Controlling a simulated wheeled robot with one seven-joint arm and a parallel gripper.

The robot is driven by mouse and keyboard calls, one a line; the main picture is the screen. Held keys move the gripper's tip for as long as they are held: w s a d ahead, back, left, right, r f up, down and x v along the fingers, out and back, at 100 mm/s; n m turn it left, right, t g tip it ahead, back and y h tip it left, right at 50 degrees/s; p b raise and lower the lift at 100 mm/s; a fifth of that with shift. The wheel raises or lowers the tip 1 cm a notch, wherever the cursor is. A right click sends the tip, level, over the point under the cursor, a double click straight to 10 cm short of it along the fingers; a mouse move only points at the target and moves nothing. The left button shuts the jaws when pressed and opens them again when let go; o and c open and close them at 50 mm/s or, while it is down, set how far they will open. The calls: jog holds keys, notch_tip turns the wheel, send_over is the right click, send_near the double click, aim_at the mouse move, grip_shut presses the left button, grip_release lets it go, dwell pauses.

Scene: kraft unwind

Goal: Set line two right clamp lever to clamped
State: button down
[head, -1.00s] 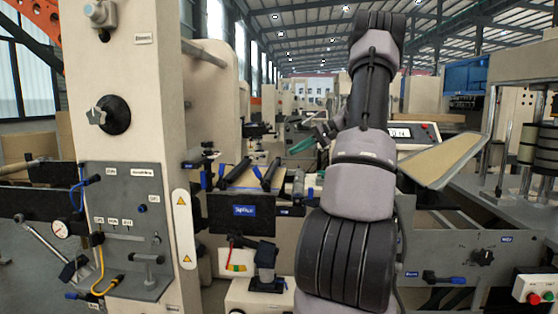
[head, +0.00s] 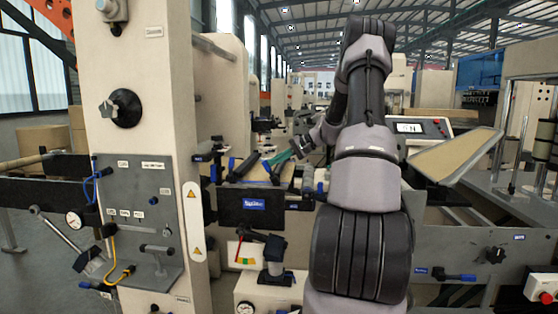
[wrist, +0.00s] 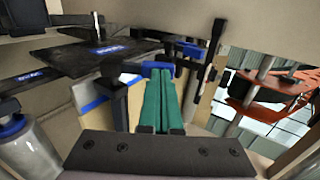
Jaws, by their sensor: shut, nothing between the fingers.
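My gripper (head: 279,158) shows in the head view with its green fingers at the right end of the splice table (head: 234,197), in front of my arm. In the wrist view the green fingers (wrist: 158,98) are shut together and hold nothing. A blue-and-black clamp part (wrist: 155,67) is just beyond the fingertips; contact cannot be told. A long black lever (wrist: 211,56) stands to the right of the fingers. In the head view a black bar with a blue end (head: 272,174) lies on the table beside the fingers. I cannot read which lever is line two right, nor its setting.
A cream machine column (head: 150,70) with a knob and grey valve panel (head: 140,200) stands at the left. A tilted tray (head: 455,160) and a screen (head: 410,128) are to the right. In the wrist view a cream wall is close above.

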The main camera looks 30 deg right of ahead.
aim_at(265, 162)
jog(key=shift+w+a, duration=0.1)
jog(key=shift+a, duration=0.05)
jog(key=shift+w+a+g+h, duration=0.25)
jog(key=shift+a+g+h, duration=0.2)
jog(key=shift+h, duration=0.15)
jog(key=shift+w+a+g+h, duration=0.25)
jog(key=shift+a+g+h, duration=0.15)
jog(key=shift+h, duration=0.2)
jog(key=shift+w+a+f+g+h, duration=0.25)
jog(key=shift+a+g+h, duration=0.15)
jog(key=shift+h, duration=0.15)
jog(key=shift+w+a+f+g+h, duration=0.15)
jog(key=shift+w+a+g+h, duration=0.15)
jog(key=shift+h, duration=0.25)
jog(key=f+g+h, duration=0.1)
jog(key=w+a+g+h, duration=0.1)
jog(key=a+f+g+h, duration=0.1)
jog(key=h, duration=0.1)
jog(key=shift+w+f, duration=0.2)
jog(key=shift+f, duration=0.15)
jog(key=shift+a+f, duration=0.2)
jog(key=shift+f, duration=0.05)
